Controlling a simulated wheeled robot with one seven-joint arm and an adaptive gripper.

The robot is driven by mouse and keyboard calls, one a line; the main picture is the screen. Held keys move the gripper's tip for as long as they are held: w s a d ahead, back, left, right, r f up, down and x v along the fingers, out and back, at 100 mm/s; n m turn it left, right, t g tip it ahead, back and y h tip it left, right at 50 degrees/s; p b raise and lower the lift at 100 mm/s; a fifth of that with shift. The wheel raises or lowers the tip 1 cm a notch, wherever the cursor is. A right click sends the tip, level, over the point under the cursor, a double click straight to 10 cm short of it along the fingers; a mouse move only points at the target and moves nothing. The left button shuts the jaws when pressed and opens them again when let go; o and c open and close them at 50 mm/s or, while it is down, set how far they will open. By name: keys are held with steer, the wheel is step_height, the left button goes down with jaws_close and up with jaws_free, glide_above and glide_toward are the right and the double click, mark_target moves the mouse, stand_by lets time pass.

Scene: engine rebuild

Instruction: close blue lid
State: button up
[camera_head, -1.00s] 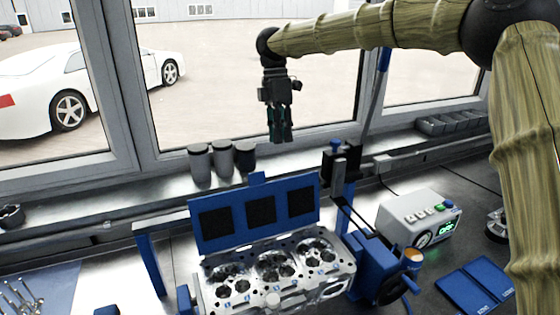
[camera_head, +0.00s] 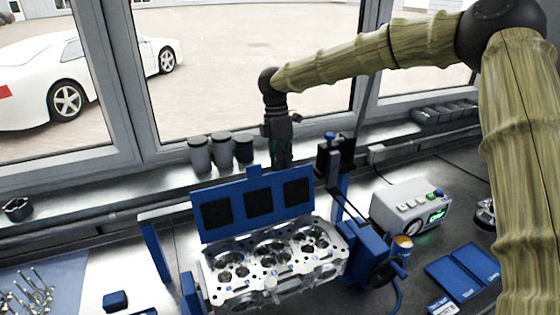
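The blue lid (camera_head: 257,205) stands raised, nearly upright, along the back of the metal cylinder head (camera_head: 272,264). It has three dark square panels and a small tab on its top edge. The cylinder head sits in a blue fixture, with its chambers and holes exposed. My gripper (camera_head: 281,163) points down behind the lid's top edge, right of the tab. The lid seems to hide its fingertips in part, and I cannot tell whether they touch it. The finger opening is too small and dark to judge.
Three grey canisters (camera_head: 222,152) stand on the sill left of my gripper. A black and blue post device (camera_head: 335,155) stands close to its right. A grey control box (camera_head: 410,208) is further right. Metal tools (camera_head: 28,292) lie at the lower left. The window is behind.

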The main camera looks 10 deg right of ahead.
steer(key=shift+s+r, duration=0.3)
steer(key=shift+s, duration=0.25)
steer(key=shift+w+f, duration=0.45)
steer(key=shift+w, duration=0.25)
jaws_close()
steer(key=shift+s+r, duration=0.25)
steer(key=shift+s, duration=0.1)
steer(key=shift+s+b, duration=0.1)
steer(key=shift+b, duration=0.2)
jaws_free()
steer(key=shift+s+r, duration=0.1)
steer(key=shift+s, duration=0.05)
steer(key=p+v, duration=0.6)
steer(key=v, duration=0.6)
steer(key=shift+w+r, duration=0.2)
steer(key=shift+r, duration=0.05)
